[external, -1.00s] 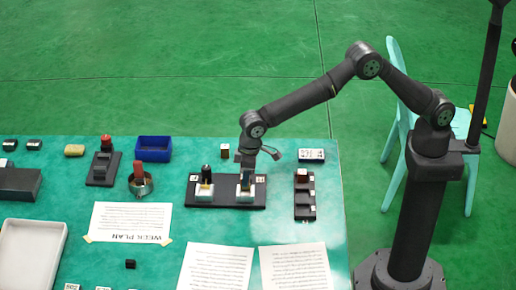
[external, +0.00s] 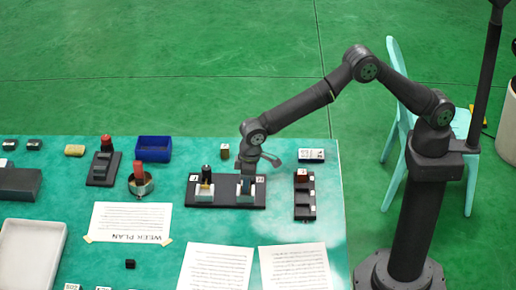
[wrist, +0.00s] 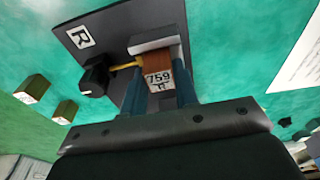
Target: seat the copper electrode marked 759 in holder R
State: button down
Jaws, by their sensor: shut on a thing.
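The copper electrode marked 759 (wrist: 158,64) sits between the two blue fingers of my gripper (wrist: 160,90), its marked white face towards the wrist camera. My gripper (external: 246,182) is shut on it, down over the right-hand white holder on the black base plate (external: 226,192). In the wrist view, the electrode is against the white holder block (wrist: 153,44), beside the R label (wrist: 82,38). A black knob (wrist: 95,80) on a yellow screw points into this holder. How deep the electrode goes is hidden. The other holder (external: 204,189), at left, has its own black knob.
A black rack (external: 304,206) with a copper-topped block stands right of the base plate. A small block (external: 225,151) and a labelled box (external: 311,156) lie behind. A metal cup (external: 141,187) and a blue bin (external: 153,149) stand left. Papers (external: 213,266) cover the front.

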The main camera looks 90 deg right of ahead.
jog(key=shift+f, duration=0.1)
jog(key=c, duration=1.1)
grip_release()
jog(key=shift+o, duration=0.2)
notch_tip(320, 180, up, 17)
jog(key=s, duration=0.2)
jog(key=f, duration=0.5)
jog(key=w+f, duration=0.1)
jog(key=f, duration=0.5)
jog(key=w+f, duration=0.1)
jog(key=f, duration=0.5)
jog(key=shift+f, duration=0.1)
jog(key=shift+r, duration=0.2)
